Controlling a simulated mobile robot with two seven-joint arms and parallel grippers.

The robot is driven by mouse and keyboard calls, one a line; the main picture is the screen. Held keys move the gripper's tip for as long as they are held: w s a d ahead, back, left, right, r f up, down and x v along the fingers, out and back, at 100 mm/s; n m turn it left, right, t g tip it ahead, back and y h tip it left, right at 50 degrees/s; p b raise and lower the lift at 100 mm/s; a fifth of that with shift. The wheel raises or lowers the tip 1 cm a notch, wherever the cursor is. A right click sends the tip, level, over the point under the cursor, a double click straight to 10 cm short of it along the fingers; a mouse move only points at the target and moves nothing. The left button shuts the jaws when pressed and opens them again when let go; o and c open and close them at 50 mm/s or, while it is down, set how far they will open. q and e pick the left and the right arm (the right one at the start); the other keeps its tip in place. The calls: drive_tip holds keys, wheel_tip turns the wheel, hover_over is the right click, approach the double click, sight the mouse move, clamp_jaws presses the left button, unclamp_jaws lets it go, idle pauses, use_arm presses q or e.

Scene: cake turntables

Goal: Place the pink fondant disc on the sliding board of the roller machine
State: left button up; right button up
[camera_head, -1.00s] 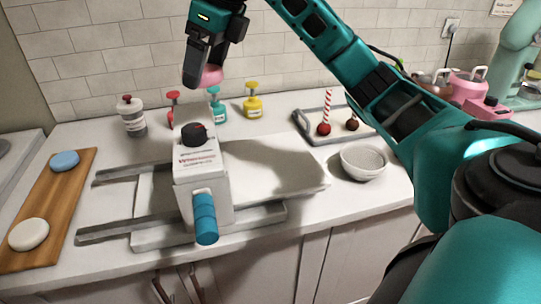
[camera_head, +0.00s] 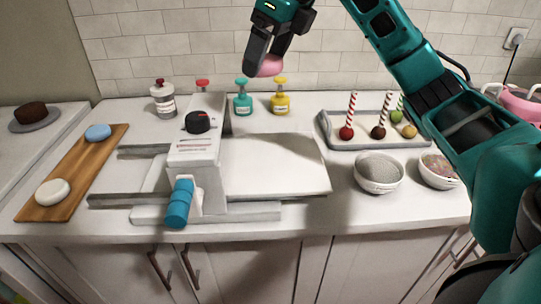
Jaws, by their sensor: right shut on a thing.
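The pink fondant disc (camera_head: 269,66) is held in my right gripper (camera_head: 257,68), well above the counter at the top middle of the head view. The gripper is shut on it, and the fingers hide part of it. The roller machine (camera_head: 193,158) stands on the counter below and to the left, with a black knob on top and a blue handle in front. Its pale sliding board (camera_head: 275,165) extends to the right of the machine body, flat and bare. The held disc is above and behind the board. My left gripper is not in view.
A wooden board (camera_head: 75,175) at left holds a blue disc (camera_head: 97,132) and a white disc (camera_head: 53,192). Several bottles (camera_head: 281,98) stand behind the machine. A tray (camera_head: 335,142) with cake pops and two bowls (camera_head: 379,172) are at right.

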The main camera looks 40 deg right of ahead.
drive_tip(key=b, duration=0.2)
hover_over(262, 158)
drive_tip(key=s, duration=0.1)
drive_tip(key=f, duration=1.5)
drive_tip(key=shift+s+d+f, duration=0.1)
drive_tip(key=shift+s+d, duration=0.1)
drive_tip(key=shift+d, duration=0.1)
drive_tip(key=shift+f, duration=2.15)
drive_tip(key=shift+f+b, duration=0.1)
drive_tip(key=shift+b, duration=0.2)
drive_tip(key=o, duration=1.1)
drive_tip(key=p+v, duration=0.1)
drive_tip(key=v, duration=1.1)
